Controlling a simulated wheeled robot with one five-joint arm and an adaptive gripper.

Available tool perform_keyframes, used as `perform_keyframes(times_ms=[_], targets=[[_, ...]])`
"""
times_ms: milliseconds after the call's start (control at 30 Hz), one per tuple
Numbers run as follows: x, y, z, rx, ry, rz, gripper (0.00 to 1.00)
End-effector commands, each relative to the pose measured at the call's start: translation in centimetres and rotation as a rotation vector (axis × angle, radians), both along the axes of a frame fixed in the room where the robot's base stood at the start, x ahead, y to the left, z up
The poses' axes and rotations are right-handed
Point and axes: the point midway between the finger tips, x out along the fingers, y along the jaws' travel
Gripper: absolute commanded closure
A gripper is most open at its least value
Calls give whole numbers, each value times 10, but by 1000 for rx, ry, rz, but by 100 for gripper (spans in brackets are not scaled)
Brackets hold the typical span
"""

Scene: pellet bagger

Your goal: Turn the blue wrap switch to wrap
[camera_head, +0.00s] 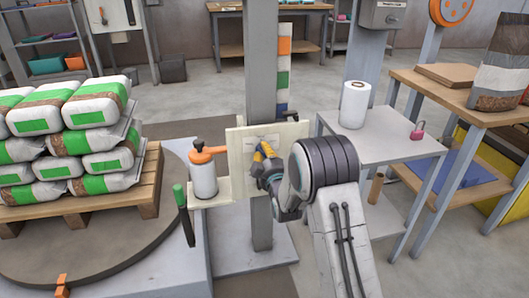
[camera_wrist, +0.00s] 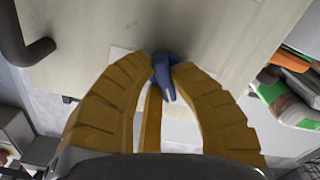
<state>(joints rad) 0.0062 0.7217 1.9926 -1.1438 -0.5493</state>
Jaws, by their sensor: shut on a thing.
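In the wrist view, the blue wrap switch (camera_wrist: 164,78) sits on a pale panel (camera_wrist: 100,30), its lever between the tips of my two yellow fingers. My gripper (camera_wrist: 162,70) is shut on the blue switch. In the head view, my gripper (camera_head: 265,153) reaches the cream panel (camera_head: 238,140) on a grey post. My fingers and wrist hide the switch there. A pale label lies behind the switch, but I cannot read its wording or tell which setting the switch points to.
A pallet (camera_head: 100,200) of bags stands on a turntable further left. A grey table (camera_head: 385,150) with a white roll (camera_head: 354,104) is close on the right.

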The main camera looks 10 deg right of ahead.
Motion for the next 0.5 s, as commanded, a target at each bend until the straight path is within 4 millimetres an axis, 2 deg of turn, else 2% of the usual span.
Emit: perform_keyframes(times_ms=[500], targets=[[0, 1, -3, 410, 1, 2, 100]])
